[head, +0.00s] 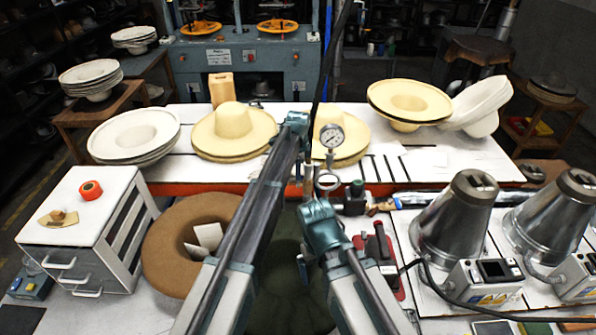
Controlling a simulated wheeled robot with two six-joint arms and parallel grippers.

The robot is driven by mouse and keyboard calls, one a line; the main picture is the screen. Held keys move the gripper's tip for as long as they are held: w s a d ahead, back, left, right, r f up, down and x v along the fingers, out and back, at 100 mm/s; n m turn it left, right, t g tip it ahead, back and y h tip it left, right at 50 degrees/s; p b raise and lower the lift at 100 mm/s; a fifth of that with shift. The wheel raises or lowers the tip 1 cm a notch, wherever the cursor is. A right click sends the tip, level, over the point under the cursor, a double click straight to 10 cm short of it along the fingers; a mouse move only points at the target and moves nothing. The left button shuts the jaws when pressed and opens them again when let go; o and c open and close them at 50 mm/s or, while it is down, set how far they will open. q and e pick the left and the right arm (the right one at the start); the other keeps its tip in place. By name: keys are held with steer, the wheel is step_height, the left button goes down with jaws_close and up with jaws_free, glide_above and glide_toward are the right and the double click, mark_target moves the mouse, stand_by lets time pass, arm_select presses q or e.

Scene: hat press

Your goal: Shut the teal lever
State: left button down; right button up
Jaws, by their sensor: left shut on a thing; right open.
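My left gripper (303,178) is beside the pipe fitting under the round pressure gauge (331,136). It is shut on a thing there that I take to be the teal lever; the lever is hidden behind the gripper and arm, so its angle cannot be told. My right gripper (303,268) is lower and nearer, open over the dark green round mat.
A brown felt hat (165,245) and white drawer unit (62,222) stand left. A red-handled tool (380,242) and metal cones (455,222) stand right. Straw hats (235,125) lie on the white bench behind. A dark cable crosses the right front.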

arm_select(q)
steer(key=c, duration=0.8)
jaws_free()
steer(key=shift+o, duration=0.2)
steer(key=shift+r, duration=0.1)
arm_select(e)
steer(key=shift+r, duration=0.1)
arm_select(q)
step_height(320, 180, up, 14)
steer(key=s+p, duration=0.1)
steer(key=p, duration=1.2)
steer(key=shift+s+f+p, duration=0.2)
steer(key=shift+s+p, duration=0.15)
arm_select(e)
step_height(320, 180, up, 14)
steer(key=shift+f, duration=0.25)
